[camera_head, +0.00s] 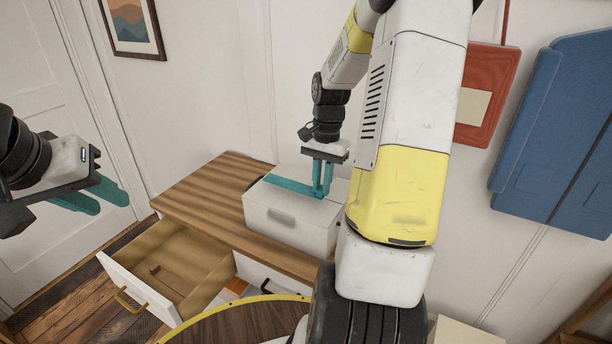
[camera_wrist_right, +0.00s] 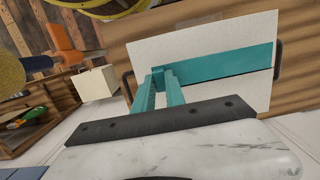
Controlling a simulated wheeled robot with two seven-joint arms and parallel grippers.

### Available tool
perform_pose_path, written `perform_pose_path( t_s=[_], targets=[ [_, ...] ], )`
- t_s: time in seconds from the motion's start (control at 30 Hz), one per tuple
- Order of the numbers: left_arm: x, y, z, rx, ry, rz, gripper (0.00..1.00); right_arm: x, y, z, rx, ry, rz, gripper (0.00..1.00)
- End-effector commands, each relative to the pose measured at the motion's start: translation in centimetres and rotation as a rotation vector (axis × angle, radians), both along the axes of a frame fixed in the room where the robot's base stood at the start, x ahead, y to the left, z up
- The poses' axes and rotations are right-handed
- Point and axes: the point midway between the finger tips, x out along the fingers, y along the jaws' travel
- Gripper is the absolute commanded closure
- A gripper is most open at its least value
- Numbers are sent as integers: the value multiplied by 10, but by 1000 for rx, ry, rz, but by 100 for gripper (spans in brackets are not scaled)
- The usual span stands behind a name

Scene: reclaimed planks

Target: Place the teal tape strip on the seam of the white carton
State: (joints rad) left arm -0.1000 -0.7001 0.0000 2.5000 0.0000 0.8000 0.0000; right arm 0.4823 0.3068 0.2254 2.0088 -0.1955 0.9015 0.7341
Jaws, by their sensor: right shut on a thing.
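The white carton (camera_head: 290,222) sits on the wooden top of a cabinet, with a grey patch on its front. The teal tape strip (camera_head: 285,184) extends across the carton's top; in the right wrist view the strip (camera_wrist_right: 225,64) appears flat along or just above it. My right gripper (camera_head: 321,192) is shut on one end of the strip, its teal fingers pointing down at the carton top; the fingertips (camera_wrist_right: 158,76) also show in the wrist view. A thin dark line borders the strip; most of the seam is hidden. My left gripper (camera_head: 100,200) is empty, fingers apart, far left.
An open drawer (camera_head: 170,265) juts from the cabinet (camera_head: 205,187) at lower left. A round yellow-rimmed table (camera_head: 240,322) stands in front. A red panel (camera_head: 487,95) and blue panel (camera_head: 560,135) hang at right. Bare cabinet top lies left of the carton.

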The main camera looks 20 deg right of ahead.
Motion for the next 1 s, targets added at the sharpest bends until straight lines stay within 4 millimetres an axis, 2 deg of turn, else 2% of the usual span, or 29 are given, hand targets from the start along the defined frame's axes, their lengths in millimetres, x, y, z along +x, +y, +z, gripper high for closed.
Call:
perform_pose_path(
  t_s=[0.1,0.37,0.6,0.97,1.0],
  targets=[
    [0,0,0,0,0,0,68,15,-15,-2,1,0,-1,100],
    [0,0,0,0,0,0,68,28,-30,-4,0,0,1,100],
    [0,0,0,0,0,0,68,27,-29,-38,2,1,2,100],
    [0,0,0,0,0,0,68,28,-29,-42,0,0,2,100],
    [0,0,0,0,0,0,68,28,-29,-42,0,0,2,81]
  ],
)
